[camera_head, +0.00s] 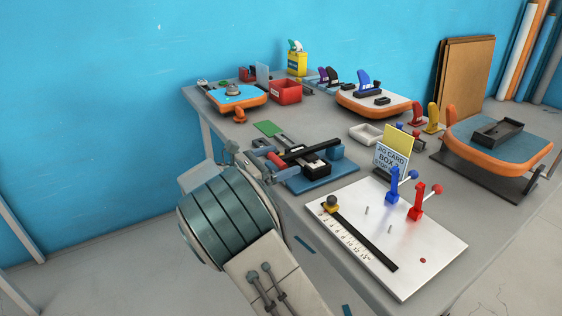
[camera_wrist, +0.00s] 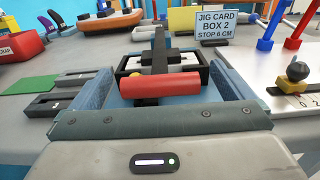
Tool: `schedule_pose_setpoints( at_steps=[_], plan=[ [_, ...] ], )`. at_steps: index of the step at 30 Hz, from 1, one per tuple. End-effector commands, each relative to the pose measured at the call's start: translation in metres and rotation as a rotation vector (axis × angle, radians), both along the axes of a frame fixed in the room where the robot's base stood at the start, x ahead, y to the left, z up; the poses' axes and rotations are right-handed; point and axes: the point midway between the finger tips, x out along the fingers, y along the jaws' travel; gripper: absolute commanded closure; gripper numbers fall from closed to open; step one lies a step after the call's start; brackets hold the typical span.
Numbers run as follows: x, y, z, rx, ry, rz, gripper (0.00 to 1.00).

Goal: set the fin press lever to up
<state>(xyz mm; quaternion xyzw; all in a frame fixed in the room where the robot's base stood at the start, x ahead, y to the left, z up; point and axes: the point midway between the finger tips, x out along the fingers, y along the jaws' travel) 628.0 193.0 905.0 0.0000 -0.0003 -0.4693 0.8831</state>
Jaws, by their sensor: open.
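The fin press stands on the bench with a blue base (camera_head: 335,174) and a black frame. Its black lever arm (camera_head: 312,149) lies low, close to level, and points towards my gripper. The lever ends in a red crosswise handle (camera_head: 276,163), seen large in the wrist view (camera_wrist: 160,86). My gripper (camera_head: 279,165) is open at the press. In the wrist view its two blue-grey fingers lie left and right of the red handle, with the handle between them (camera_wrist: 166,82). I cannot tell whether either finger touches it.
A jig card (camera_head: 391,160) reading "BOX 2, STOP 6 CM" stands behind the press. A white plate (camera_head: 400,262) with a ruler, a blue lever (camera_head: 394,186) and a red lever (camera_head: 418,203) is to the right. Orange-edged boards (camera_head: 372,103), a red bin (camera_head: 286,92) and a green mat (camera_head: 268,128) lie around.

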Motion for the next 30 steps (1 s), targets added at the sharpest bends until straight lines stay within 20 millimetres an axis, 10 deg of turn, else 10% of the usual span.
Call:
schedule_pose_setpoints(
  at_steps=[12, 19, 30],
  plan=[
    [0.006, -0.009, 0.000, 0.000, 0.000, 0.001, 0.00],
    [0.006, -0.009, 0.000, 0.000, 0.000, 0.001, 0.56],
    [0.010, -0.024, 0.015, 0.040, 0.027, -0.024, 0.56]
  ],
)
